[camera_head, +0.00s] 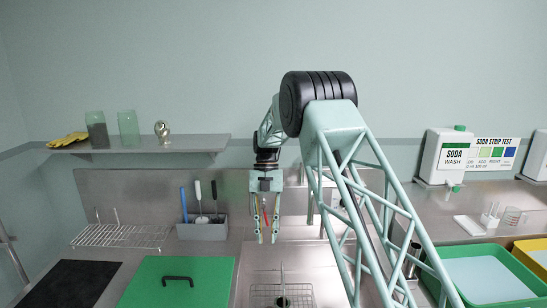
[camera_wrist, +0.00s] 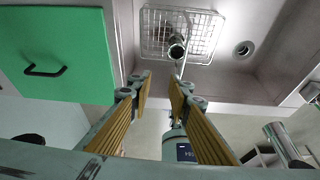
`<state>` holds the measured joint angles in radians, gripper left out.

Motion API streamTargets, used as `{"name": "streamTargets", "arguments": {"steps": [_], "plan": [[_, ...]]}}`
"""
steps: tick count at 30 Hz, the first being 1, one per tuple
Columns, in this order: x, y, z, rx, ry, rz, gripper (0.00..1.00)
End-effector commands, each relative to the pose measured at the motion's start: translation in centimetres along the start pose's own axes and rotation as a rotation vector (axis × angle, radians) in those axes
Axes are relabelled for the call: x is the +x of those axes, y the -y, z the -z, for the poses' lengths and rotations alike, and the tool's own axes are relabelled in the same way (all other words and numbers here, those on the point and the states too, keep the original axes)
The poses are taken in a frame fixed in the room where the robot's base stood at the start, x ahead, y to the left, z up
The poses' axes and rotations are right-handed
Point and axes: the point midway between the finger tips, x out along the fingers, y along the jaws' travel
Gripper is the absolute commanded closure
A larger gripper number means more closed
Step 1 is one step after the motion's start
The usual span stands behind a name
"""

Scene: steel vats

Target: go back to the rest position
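My gripper (camera_head: 267,238) hangs pointing down in front of the steel back panel, in the middle of the head view. Its two fingers are apart, with nothing held between them. In the wrist view, my gripper (camera_wrist: 160,87) shows two yellow-padded fingers with a clear gap between the tips. The sink (camera_wrist: 215,75) with a wire basket (camera_wrist: 150,35) lies beyond the fingertips. A grey-blue object with a dark label (camera_wrist: 185,152) shows behind the fingers, partly hidden by the right one.
A green lid (camera_head: 170,285) with a black handle lies left of the sink. A grey caddy (camera_head: 203,231) holding brushes and a wire rack (camera_head: 120,237) stand farther left. A shelf (camera_head: 150,147) carries jars. A soda wash container (camera_head: 445,160) and a green tray (camera_head: 485,275) are right.

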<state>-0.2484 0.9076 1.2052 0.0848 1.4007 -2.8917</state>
Motion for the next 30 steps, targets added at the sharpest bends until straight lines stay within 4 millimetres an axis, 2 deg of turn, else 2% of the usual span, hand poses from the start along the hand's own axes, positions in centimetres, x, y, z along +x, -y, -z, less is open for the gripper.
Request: {"name": "streamTargets", "arguments": {"steps": [11,30], "plan": [[-3.4,1.8,2.7,0.162,0.039,-0.014,0.82],[-10.2,6.6,10.9,0.604,0.128,-0.073,0.82]]}}
